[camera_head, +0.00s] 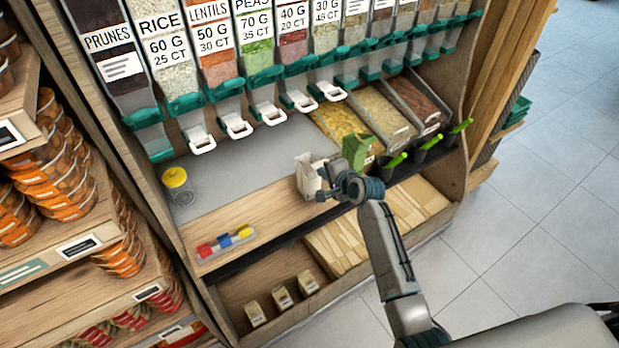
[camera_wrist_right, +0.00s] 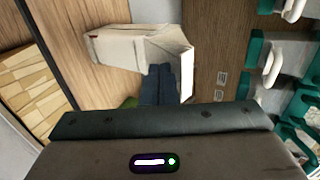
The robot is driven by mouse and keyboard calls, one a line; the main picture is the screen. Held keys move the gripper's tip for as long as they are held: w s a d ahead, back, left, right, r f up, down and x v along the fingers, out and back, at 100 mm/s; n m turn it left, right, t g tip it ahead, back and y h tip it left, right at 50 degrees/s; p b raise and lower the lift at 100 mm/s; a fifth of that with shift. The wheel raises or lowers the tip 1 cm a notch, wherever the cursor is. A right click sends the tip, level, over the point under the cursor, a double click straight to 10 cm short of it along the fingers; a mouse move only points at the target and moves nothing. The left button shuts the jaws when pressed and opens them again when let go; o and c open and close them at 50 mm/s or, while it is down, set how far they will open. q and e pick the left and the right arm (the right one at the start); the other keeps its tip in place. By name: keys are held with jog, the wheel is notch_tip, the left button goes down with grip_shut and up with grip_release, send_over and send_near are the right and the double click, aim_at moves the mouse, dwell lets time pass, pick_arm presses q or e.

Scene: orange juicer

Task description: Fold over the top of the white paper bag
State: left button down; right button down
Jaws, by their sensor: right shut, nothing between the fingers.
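The white paper bag (camera_head: 307,178) stands on the wooden counter (camera_head: 262,206) below the dispensers. In the right wrist view the bag (camera_wrist_right: 112,46) lies across the picture, its top end with pale, slanted panels (camera_wrist_right: 172,52) towards the right. My right gripper (camera_head: 324,193) is at the bag's right side in the head view. Its dark fingers (camera_wrist_right: 161,84) are shut together with nothing between them. They overlap the bag near its top in the wrist view; whether they touch it I cannot tell. My left gripper is not in view.
A green thing (camera_head: 356,152) stands just behind my right gripper. Black cups with green-handled scoops (camera_head: 428,142) are to the right. A yellow-lidded jar (camera_head: 177,184) and coloured clips (camera_head: 226,243) are to the left. Dispenser spouts (camera_head: 270,114) hang above.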

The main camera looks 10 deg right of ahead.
aim_at(316, 164)
jog(key=shift+w+a+b, duration=0.1)
jog(key=shift+w+a, duration=0.15)
jog(key=shift+w, duration=0.4)
jog(key=shift+w+a+b, duration=0.1)
jog(key=shift+w+a, duration=0.1)
jog(key=shift+w, duration=0.5)
jog(key=shift+w+a+b, duration=0.1)
jog(key=shift+w+a, duration=0.15)
jog(key=shift+w, duration=0.4)
jog(key=shift+s, duration=0.1)
jog(key=s+r+p, duration=0.1)
jog(key=p, duration=0.1)
jog(key=s+r+p, duration=0.1)
jog(key=r+p, duration=0.1)
jog(key=d+r+p, duration=0.1)
jog(key=r+p, duration=0.1)
jog(key=shift+s+p, duration=0.35)
jog(key=shift+s, duration=0.05)
